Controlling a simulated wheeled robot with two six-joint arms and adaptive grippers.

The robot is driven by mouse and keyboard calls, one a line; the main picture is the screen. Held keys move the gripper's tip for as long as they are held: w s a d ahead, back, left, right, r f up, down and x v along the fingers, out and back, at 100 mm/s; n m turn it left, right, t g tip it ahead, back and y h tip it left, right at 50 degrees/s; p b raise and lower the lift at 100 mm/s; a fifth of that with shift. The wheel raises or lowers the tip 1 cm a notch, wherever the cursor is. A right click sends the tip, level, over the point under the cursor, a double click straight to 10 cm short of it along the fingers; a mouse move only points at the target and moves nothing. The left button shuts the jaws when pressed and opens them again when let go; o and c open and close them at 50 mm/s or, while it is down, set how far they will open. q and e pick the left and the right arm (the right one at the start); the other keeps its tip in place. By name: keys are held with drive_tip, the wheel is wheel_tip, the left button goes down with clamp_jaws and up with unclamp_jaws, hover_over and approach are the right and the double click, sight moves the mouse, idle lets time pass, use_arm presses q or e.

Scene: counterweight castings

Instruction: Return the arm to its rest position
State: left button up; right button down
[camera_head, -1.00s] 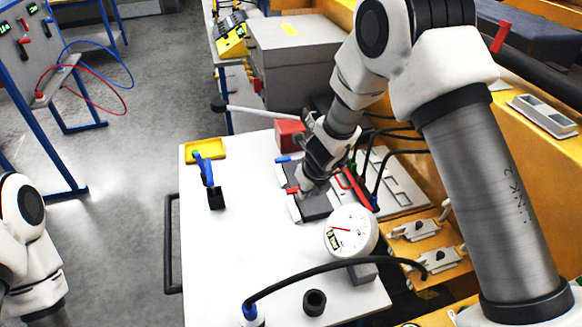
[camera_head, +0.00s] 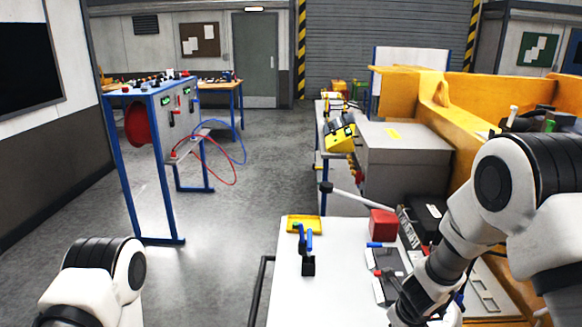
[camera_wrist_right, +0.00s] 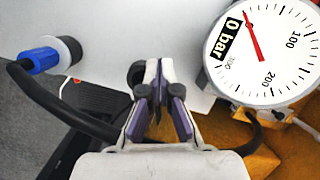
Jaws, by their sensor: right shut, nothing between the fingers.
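My right arm comes in from the right in the head view, with its wrist (camera_head: 432,283) low over the right part of the white cart top (camera_head: 338,290). Its fingertips are not clear there. In the right wrist view, my right gripper (camera_wrist_right: 160,70) is shut and empty, its two fingers together above the cart edge. My left arm shows only as a white link (camera_head: 100,285) at the lower left of the head view; its gripper is out of view.
The cart carries a yellow tray (camera_head: 304,218), a blue-handled black tool (camera_head: 308,262) and a red block (camera_head: 383,224). A pressure gauge (camera_wrist_right: 263,50) and a black hose (camera_wrist_right: 60,108) with a blue fitting (camera_wrist_right: 38,61) lie near the right gripper. Open floor lies left.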

drive_tip(key=s+d+f+n, duration=0.1)
drive_tip(key=f, duration=0.1)
drive_tip(key=s+d+f+n+g, duration=0.1)
drive_tip(key=s+f+n, duration=0.1)
drive_tip(key=s+f+n+h, duration=0.1)
drive_tip(key=s+n, duration=0.1)
drive_tip(key=shift+d+f, duration=0.4)
drive_tip(key=s+f+n+g, duration=0.1)
drive_tip(key=s+f+n, duration=0.4)
drive_tip(key=s+n, duration=0.7)
drive_tip(key=s+f+n+g, duration=0.2)
drive_tip(key=s+f+n, duration=0.3)
drive_tip(key=s+n, duration=0.75)
use_arm(q)
wheel_tip(320, 180, down, 8)
drive_tip(key=b, duration=0.8)
drive_tip(key=shift+f, duration=0.15)
use_arm(e)
wheel_tip(320, 180, down, 8)
drive_tip(key=a+n+y, duration=0.1)
drive_tip(key=n, duration=0.1)
drive_tip(key=shift+s+f, duration=0.25)
drive_tip(key=shift+s, duration=0.15)
use_arm(q)
drive_tip(key=shift+w+d, duration=0.1)
drive_tip(key=shift+w, duration=0.1)
use_arm(e)
drive_tip(key=shift+w+a, duration=0.1)
